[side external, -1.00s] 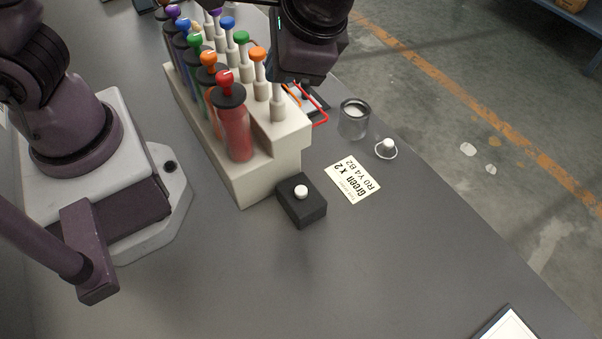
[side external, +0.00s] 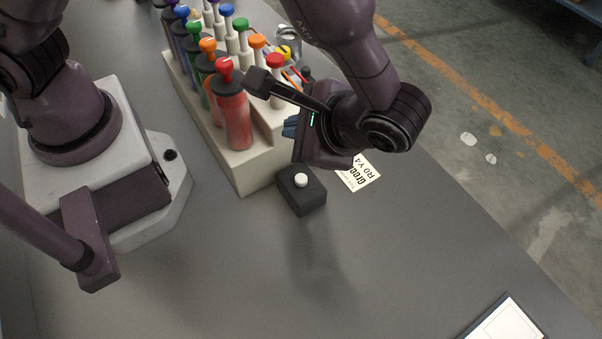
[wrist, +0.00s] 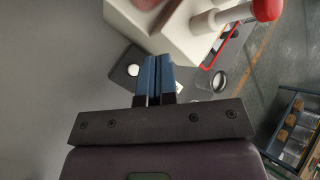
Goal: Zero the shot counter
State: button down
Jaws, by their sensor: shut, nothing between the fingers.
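A small black box with a white round button (side external: 301,180) on top sits on the grey bench, by the near end of the rack. I see no display on it. My gripper (side external: 291,126) hangs above and beyond the box in the side view, its blue fingers shut with nothing between them. In the wrist view the shut fingers (wrist: 157,62) partly cover the black box (wrist: 124,72). The white button (wrist: 133,70) shows just left of the fingertips. The fingers look apart from the button.
A cream rack (side external: 259,170) of coloured-capped cylinders and plungers stands close behind the box. A printed card (side external: 364,174) lies right of it, partly hidden by my gripper. A glass jar (wrist: 218,81) stands to the right in the wrist view. The bench front is clear.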

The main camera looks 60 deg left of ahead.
aim_at(299, 181)
jog(key=shift+f, duration=4.2)
jog(key=shift+f, duration=0.2)
jog(key=shift+f, duration=0.2)
jog(key=shift+f, duration=0.45)
jog(key=shift+r, duration=0.9)
jog(key=shift+r, duration=2.5)
